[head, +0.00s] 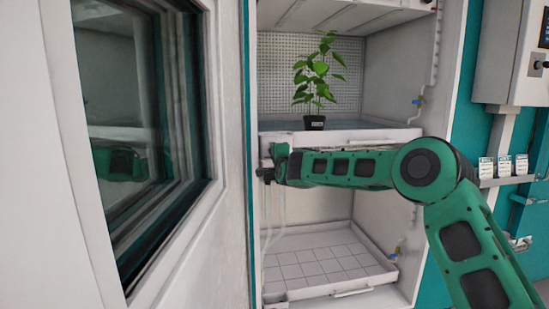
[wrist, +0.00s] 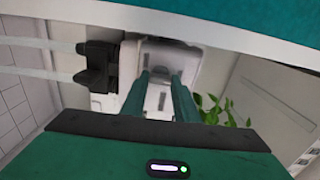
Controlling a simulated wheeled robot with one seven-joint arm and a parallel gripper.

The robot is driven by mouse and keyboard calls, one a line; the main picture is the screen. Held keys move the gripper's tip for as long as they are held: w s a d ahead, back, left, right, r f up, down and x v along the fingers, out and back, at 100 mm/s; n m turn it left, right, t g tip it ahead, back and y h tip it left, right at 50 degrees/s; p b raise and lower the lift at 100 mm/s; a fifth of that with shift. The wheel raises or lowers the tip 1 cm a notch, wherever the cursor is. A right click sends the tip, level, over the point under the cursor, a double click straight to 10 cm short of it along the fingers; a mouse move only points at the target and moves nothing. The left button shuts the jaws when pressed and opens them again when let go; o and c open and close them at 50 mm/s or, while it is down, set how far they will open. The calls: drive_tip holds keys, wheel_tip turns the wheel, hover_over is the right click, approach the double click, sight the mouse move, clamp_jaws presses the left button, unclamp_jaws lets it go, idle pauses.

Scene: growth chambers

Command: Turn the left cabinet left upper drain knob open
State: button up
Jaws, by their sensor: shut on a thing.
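In the head view my gripper (head: 272,165) is at the left inner side of the open cabinet, just below the upper shelf. In the wrist view its two green fingers (wrist: 162,90) are close together around a pale grey piece at the drain fitting, which I take to be the left upper drain knob (wrist: 165,65). The fingers cover part of it, and its turn angle cannot be told. A black fitting (wrist: 97,65) with two pale tubes (wrist: 35,58) sits beside it; the black fitting also shows in the head view (head: 265,174).
A potted plant (head: 314,121) stands on the upper shelf tray (head: 345,135). A lower tray (head: 330,262) is empty. Blue-handled valves (head: 418,101) are on the right wall. The open cabinet door (head: 225,200) stands close on the left.

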drive_tip(key=shift+w+d+f, duration=0.15)
drive_tip(key=shift+d+f, duration=0.1)
idle(0.3)
drive_tip(key=o, duration=1.1)
drive_tip(key=shift+c, duration=0.2)
drive_tip(key=shift+a+r, duration=0.1)
drive_tip(key=shift+a, duration=0.05)
drive_tip(key=v, duration=1.1)
drive_tip(key=shift+w, duration=0.1)
